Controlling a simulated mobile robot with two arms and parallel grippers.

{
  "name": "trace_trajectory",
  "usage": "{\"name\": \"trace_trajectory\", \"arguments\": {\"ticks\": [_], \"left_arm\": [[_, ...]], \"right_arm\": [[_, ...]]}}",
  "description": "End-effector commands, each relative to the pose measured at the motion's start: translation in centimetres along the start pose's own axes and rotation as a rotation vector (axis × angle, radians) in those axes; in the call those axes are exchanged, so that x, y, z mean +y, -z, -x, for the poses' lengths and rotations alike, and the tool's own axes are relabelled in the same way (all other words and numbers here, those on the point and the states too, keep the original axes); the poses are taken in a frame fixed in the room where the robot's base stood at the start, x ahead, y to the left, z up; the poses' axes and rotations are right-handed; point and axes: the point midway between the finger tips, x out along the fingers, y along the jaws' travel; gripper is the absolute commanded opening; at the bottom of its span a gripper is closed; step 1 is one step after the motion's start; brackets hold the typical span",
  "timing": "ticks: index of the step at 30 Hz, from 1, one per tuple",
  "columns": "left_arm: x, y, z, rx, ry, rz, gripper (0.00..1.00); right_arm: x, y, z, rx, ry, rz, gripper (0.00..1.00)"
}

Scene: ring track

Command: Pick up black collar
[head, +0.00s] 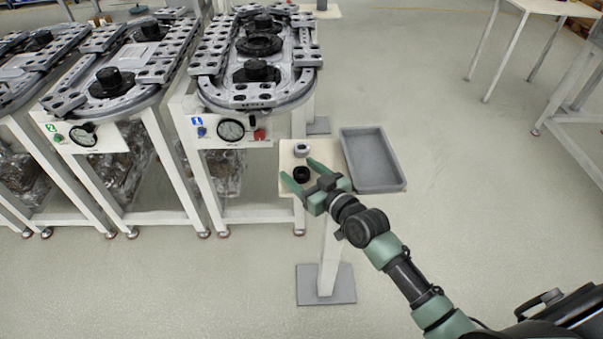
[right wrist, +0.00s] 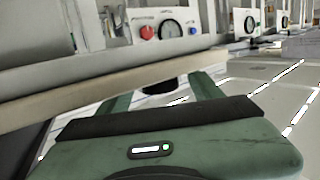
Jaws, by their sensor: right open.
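The black collar (head: 301,174) sits on a small pale stand (head: 287,156) in the head view. My right gripper (head: 299,172) is open at the stand, with its two green fingers on either side of the black collar. In the right wrist view, which looks upside down, the dark collar (right wrist: 158,84) shows between the fingers, against the stand's pale edge (right wrist: 100,96). I cannot tell whether the fingers touch it. My left gripper is not in view.
An empty grey tray (head: 373,163) is to the right. The track table with dial (head: 231,130) stands close on the left. Open floor lies to the right.

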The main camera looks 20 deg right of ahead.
Motion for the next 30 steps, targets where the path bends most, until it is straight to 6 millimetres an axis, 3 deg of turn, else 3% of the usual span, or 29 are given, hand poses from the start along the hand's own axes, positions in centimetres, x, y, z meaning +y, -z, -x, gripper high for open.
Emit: {"name": "trace_trajectory", "arguments": {"ticks": [3,10,23,30], "left_arm": [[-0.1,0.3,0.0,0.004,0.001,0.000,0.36],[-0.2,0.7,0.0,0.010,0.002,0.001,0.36],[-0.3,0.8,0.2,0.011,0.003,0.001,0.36],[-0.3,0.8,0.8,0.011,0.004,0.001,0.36]], "right_arm": [[0.0,0.0,0.0,0.000,0.000,-0.001,0.62],[0.0,0.0,0.1,0.000,0.000,-0.001,0.00],[0.0,1.0,0.2,0.003,0.000,-0.002,0.00],[0.0,5.2,0.8,0.008,0.000,0.000,0.00]]}}
